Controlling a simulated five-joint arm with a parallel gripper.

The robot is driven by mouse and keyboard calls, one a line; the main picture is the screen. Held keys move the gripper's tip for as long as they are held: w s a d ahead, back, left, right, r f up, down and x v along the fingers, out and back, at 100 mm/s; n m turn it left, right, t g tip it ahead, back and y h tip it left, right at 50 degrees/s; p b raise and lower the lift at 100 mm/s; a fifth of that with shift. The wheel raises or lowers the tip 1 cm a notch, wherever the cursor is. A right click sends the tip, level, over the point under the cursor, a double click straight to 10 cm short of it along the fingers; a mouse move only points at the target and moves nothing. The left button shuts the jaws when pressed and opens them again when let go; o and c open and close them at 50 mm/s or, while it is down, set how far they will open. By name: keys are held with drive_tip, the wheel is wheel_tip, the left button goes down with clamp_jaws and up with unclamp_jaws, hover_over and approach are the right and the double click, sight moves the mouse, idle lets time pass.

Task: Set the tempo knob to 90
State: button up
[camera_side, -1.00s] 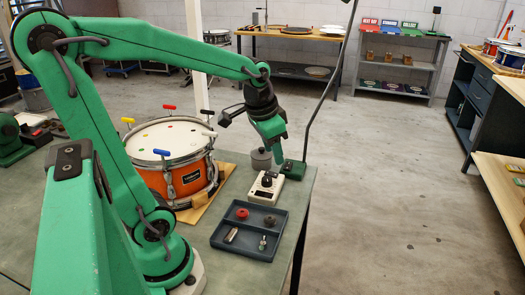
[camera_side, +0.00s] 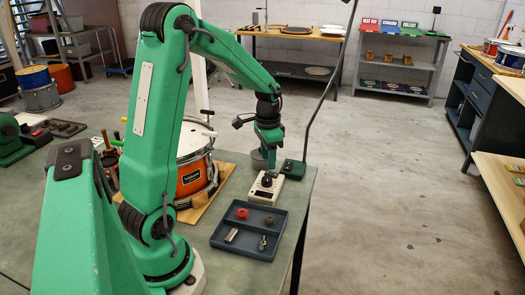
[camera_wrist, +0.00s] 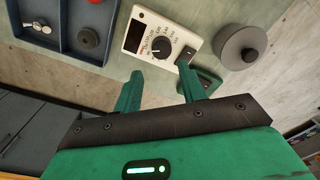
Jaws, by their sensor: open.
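My gripper (camera_side: 270,160) is above the far end of the box in the side view. In the wrist view my gripper (camera_wrist: 158,80) has its two green fingers apart, with nothing between them, and the knob lies beyond the fingertips.
The blue-grey tray (camera_side: 230,248) holds a red disc, a brown disc and small metal parts. An orange drum (camera_side: 189,180) stands left of the box. A grey lidded round pot (camera_wrist: 240,48) and a green-based lamp (camera_side: 293,168) are close by the box.

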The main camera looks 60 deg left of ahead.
sight(268, 179)
drive_tip(key=shift+f, duration=0.1)
drive_tip(key=shift+a+f, duration=0.2)
drive_tip(key=shift+f, duration=3.6)
drive_tip(key=c, duration=0.7)
